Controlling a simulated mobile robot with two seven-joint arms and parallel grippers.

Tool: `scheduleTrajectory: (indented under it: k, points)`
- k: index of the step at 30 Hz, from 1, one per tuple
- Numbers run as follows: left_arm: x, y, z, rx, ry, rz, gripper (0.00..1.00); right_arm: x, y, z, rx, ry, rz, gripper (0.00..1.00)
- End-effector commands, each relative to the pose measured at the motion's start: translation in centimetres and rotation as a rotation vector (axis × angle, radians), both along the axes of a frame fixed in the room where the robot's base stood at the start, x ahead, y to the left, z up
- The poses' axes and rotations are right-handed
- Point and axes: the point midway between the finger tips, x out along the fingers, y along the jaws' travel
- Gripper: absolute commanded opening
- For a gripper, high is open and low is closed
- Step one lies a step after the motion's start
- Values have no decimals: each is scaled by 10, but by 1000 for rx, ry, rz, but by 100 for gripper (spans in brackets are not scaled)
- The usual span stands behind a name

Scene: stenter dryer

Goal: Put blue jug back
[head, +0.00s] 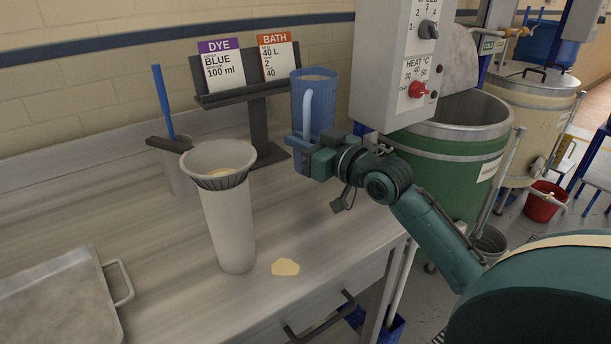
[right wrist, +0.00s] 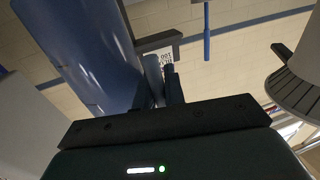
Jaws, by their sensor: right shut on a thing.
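The blue jug (head: 318,95) stands about upright at the back of the bench, to the right of the sign stand, with some pale contents at its top. My right gripper (head: 300,146) is in front of it, shut on its light blue handle. In the right wrist view the jug (right wrist: 82,50) fills the upper left and its handle runs down between the fingers (right wrist: 166,92). My left gripper is not in view.
A tall grey container with a funnel-like top (head: 226,205) stands mid-bench, beside a pale yellow spill (head: 285,267). A metal lid or tray (head: 62,300) lies front left. A blue-handled tool stands in a grey cup (head: 176,175). The control box (head: 397,75) overhangs close right of the jug.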

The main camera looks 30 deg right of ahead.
Motion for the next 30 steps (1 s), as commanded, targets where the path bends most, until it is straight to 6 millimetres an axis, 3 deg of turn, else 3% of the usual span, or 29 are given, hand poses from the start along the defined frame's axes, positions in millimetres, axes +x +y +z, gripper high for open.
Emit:
scheduleTrajectory:
  k: [3, 10, 16, 28, 29, 30]
  points:
    - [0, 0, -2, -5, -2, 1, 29, 0, 0, -23, 1, 2, 0, 0]
    - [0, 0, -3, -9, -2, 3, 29, 0, 0, -41, 1, 0, 1, 0]
    - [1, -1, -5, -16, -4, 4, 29, 0, 0, -69, 0, 1, 1, 0]
    - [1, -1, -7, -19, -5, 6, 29, 0, 0, -74, -1, -1, 1, 0]
    - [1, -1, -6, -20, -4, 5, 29, 0, 0, -75, -1, -1, 1, 12]
    - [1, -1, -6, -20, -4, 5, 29, 0, 0, -74, 0, -1, 1, 15]
